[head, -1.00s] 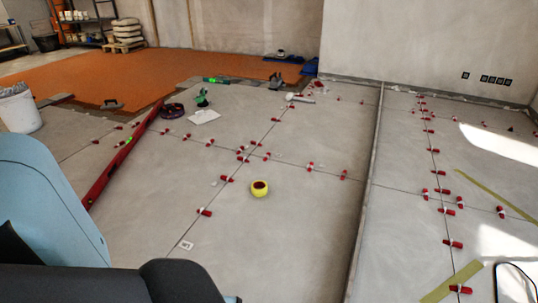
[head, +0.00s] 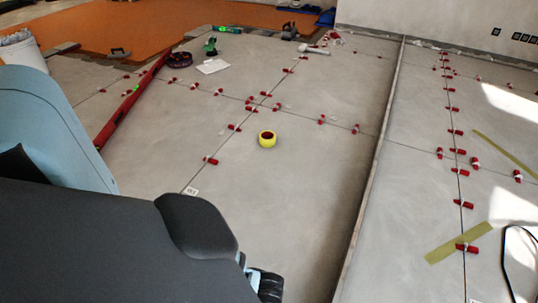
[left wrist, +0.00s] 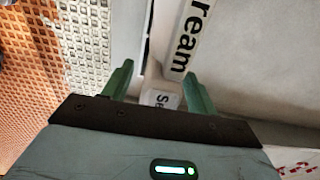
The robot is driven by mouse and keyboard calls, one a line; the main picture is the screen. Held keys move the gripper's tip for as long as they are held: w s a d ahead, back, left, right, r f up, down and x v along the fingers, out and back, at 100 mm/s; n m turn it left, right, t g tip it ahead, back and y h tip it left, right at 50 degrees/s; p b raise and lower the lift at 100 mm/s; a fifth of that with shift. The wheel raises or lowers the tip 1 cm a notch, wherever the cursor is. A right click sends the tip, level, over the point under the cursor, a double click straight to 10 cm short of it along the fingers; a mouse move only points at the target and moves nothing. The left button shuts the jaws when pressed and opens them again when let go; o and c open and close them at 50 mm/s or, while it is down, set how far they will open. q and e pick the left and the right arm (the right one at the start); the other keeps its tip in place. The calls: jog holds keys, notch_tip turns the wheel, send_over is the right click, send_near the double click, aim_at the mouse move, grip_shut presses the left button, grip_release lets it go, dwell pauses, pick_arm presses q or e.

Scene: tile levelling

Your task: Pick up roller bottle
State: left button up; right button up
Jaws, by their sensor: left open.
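My left gripper (left wrist: 158,88) shows in the left wrist view, with two green fingers spread apart. Nothing is visibly clamped. I cannot make out a roller bottle there. My right gripper is not in view.
A long red level (head: 130,103) lies at left. A white bucket (head: 22,52) stands at upper left. The tile around the tape roll is mostly clear.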

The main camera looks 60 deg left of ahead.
pick_arm(q)
jog(key=c, duration=1)
jog(key=shift+c, duration=0.2)
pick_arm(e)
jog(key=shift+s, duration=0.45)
pick_arm(q)
jog(key=shift+r, duration=0.2)
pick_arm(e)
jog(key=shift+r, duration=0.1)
